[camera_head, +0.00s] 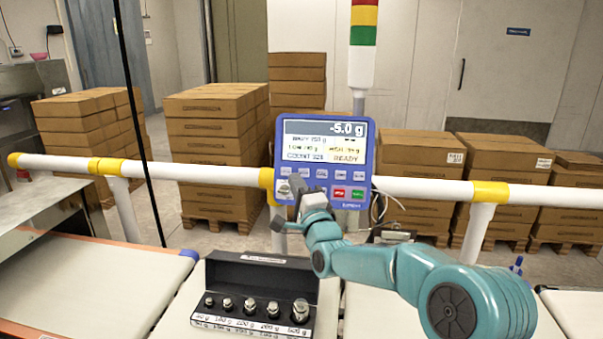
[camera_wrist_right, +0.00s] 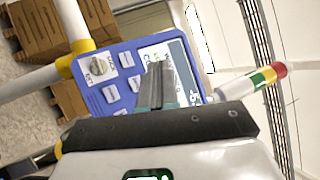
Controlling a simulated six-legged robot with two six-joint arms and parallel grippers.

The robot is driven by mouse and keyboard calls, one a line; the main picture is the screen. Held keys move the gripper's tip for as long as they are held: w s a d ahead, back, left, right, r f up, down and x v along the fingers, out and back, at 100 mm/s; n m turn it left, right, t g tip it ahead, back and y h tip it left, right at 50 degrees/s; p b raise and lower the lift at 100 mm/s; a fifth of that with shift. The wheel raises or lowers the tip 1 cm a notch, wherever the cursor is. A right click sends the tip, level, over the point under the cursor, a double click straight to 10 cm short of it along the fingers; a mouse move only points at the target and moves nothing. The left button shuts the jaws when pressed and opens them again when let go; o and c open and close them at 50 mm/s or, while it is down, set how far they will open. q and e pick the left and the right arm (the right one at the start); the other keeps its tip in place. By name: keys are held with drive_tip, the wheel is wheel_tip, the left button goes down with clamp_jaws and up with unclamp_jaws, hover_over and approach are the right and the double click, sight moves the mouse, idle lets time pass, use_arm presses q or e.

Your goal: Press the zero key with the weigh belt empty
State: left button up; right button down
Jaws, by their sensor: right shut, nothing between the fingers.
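The blue indicator panel (camera_head: 366,150) stands on a post behind the belts and also shows in the wrist view (camera_wrist_right: 118,80). Its display (camera_head: 345,128) reads -5.0 g, with READY below. Grey keys (camera_head: 322,173) run under the screen, with a red key (camera_head: 339,191) and a green key (camera_head: 357,193) lower right. The zero key's label is too small to read. My right gripper (camera_head: 296,186) is shut and empty in front of the lower-left keys; its fingers (camera_wrist_right: 156,86) cover part of the panel. Contact cannot be told. My left gripper is not in view.
A black box (camera_head: 278,278) of several metal weights sits on the pale middle surface (camera_head: 180,305). A conveyor belt (camera_head: 90,280) lies left, another (camera_head: 580,310) right. A white-and-yellow rail (camera_head: 420,187) runs behind; a signal tower (camera_head: 363,40) and stacked cartons (camera_head: 215,130) stand beyond.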

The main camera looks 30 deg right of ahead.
sight(304, 173)
drive_tip(key=w+d+f+p, duration=0.2)
drive_tip(key=w+d+p, duration=0.2)
drive_tip(key=w+d, duration=0.1)
drive_tip(key=shift+w+f, duration=0.15)
drive_tip(key=shift+w, duration=0.55)
drive_tip(key=shift+d, duration=0.1)
drive_tip(key=shift+w, duration=0.1)
idle(0.4)
